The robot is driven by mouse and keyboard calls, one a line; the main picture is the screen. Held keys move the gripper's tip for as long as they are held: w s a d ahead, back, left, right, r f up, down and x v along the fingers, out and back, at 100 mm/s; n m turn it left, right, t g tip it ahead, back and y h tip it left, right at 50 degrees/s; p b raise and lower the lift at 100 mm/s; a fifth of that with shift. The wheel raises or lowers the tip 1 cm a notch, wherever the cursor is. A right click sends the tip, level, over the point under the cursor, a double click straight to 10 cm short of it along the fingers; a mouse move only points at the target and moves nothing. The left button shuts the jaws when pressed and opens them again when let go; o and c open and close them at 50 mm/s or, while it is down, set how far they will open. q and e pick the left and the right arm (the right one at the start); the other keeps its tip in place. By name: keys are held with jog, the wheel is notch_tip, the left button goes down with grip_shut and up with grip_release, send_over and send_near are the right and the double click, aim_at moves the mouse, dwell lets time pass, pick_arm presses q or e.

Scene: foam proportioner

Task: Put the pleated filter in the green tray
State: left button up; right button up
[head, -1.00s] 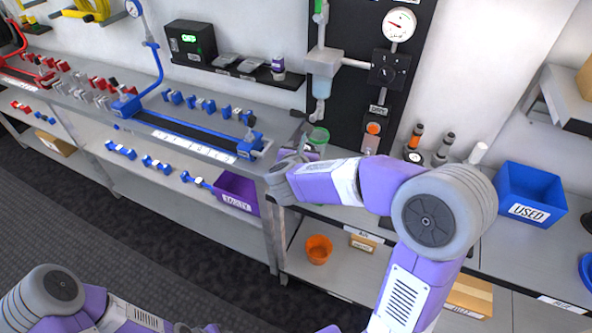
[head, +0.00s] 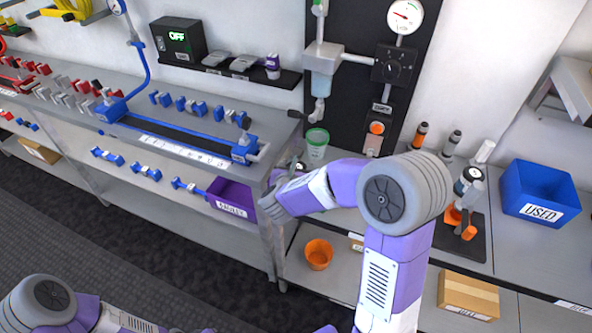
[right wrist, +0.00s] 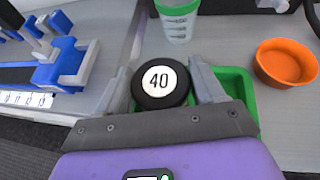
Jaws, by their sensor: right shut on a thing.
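In the right wrist view my right gripper (right wrist: 164,82) is shut on a round black piece (right wrist: 159,82) with a white face marked 40, seen end-on. Its sides are hidden, so I cannot see pleats or tell if it is the pleated filter. The green tray (right wrist: 241,90) shows behind and right of the fingers; the piece overlaps it in the picture, and I cannot tell its height above it. In the head view the right gripper (head: 298,170) is at the bench by the blue rack's right end, partly hidden by my arm. My left gripper is not in view.
A clear cup with a green rim (head: 316,143) stands just behind the gripper; an orange bowl (right wrist: 286,62) is to its right. A blue USED bin (head: 540,193), a stand with an orange tool (head: 468,198) and a purple bin (head: 231,197) are around. An orange pot (head: 318,254) sits below.

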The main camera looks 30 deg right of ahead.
jog(key=shift+r, duration=0.1)
jog(key=o, duration=1.1)
jog(key=shift+s+a+r, duration=0.2)
jog(key=shift+a, duration=0.05)
jog(key=p+v, duration=0.1)
jog(key=v, duration=1)
jog(key=shift+s+p, duration=0.2)
jog(key=shift+p, duration=0.2)
